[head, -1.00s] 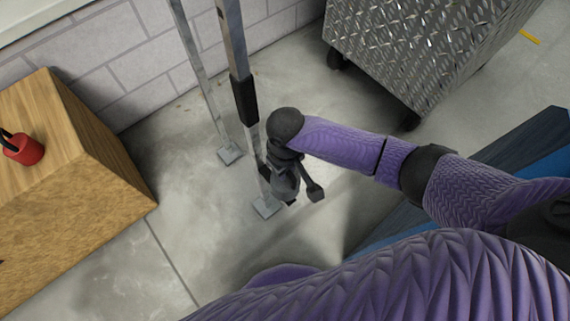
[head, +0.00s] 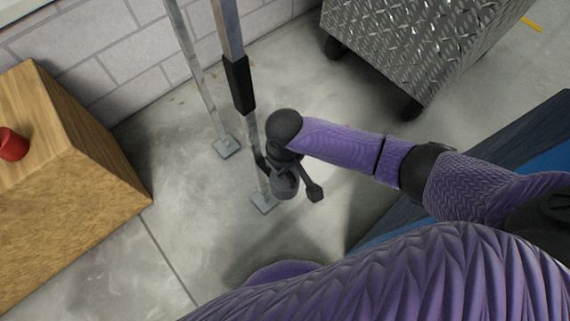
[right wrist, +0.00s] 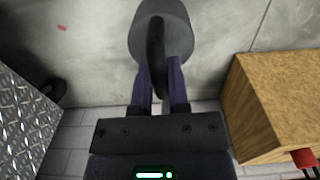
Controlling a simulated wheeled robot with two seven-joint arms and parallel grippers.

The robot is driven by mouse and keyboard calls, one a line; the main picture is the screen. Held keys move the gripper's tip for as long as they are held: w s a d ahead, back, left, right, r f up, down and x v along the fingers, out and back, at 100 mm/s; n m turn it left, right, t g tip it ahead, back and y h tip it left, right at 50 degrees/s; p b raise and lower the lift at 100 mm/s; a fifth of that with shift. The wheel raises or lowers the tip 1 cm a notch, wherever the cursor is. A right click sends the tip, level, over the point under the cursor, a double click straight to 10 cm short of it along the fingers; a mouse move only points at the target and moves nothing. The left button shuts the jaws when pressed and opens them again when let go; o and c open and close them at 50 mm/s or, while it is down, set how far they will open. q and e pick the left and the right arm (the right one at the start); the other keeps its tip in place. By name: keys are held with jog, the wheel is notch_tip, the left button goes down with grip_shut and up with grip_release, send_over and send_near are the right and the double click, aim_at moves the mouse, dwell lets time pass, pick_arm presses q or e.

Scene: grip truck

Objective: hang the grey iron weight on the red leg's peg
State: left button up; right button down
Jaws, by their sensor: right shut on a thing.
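My right gripper (head: 289,165) is shut on the black handle of the grey iron weight (head: 285,187). The weight hangs from it low over the floor, in front of the foot of a metal leg (head: 232,35); I cannot tell whether they touch. No red leg or peg can be made out. My left gripper is not in view.
A second metal leg (head: 196,75) stands left of the first. A wooden box (head: 75,205) with a red object (head: 12,145) on it is at left. A wheeled diamond-plate case (head: 410,45) stands at the back right. Bare floor lies between.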

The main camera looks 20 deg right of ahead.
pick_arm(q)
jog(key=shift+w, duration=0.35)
pick_arm(e)
jog(key=shift+r, duration=0.1)
jog(key=shift+w+f, duration=0.1)
jog(key=shift+f, duration=0.1)
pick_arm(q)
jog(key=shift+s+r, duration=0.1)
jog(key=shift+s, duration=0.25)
pick_arm(e)
jog(key=shift+f, duration=0.1)
